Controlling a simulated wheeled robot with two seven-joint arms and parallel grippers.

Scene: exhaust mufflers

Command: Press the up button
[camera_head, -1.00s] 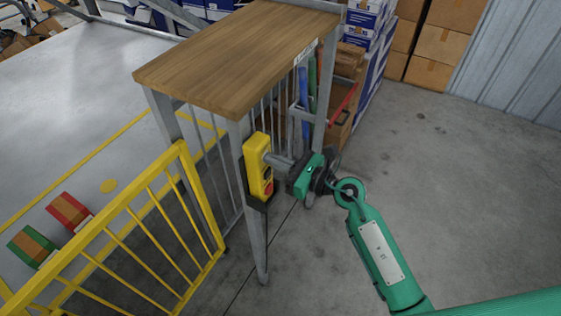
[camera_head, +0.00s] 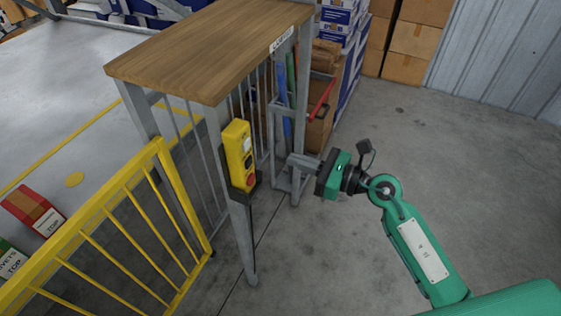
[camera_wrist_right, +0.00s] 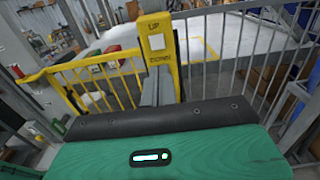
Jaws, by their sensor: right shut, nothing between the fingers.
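The yellow control box (camera_head: 236,148) is fixed to the grey post under the wooden top. In the head view its side shows a pale upper button (camera_head: 246,144), a dark one below and a red one (camera_head: 251,181) at the bottom. In the right wrist view the box (camera_wrist_right: 148,24) faces me, with the word UP above a white square button (camera_wrist_right: 157,42) and DOWN below. My right gripper (camera_head: 291,160) is shut and empty, right of the box with a clear gap. Its fingers (camera_wrist_right: 157,80) point at the box and hide its lower part. My left gripper is not in view.
A yellow railing (camera_head: 110,210) stands left of the post. The wooden top (camera_head: 210,50) overhangs the box. A grey rack with a red-handled tool (camera_head: 322,100) stands behind my gripper. The floor (camera_head: 470,180) to the right is free.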

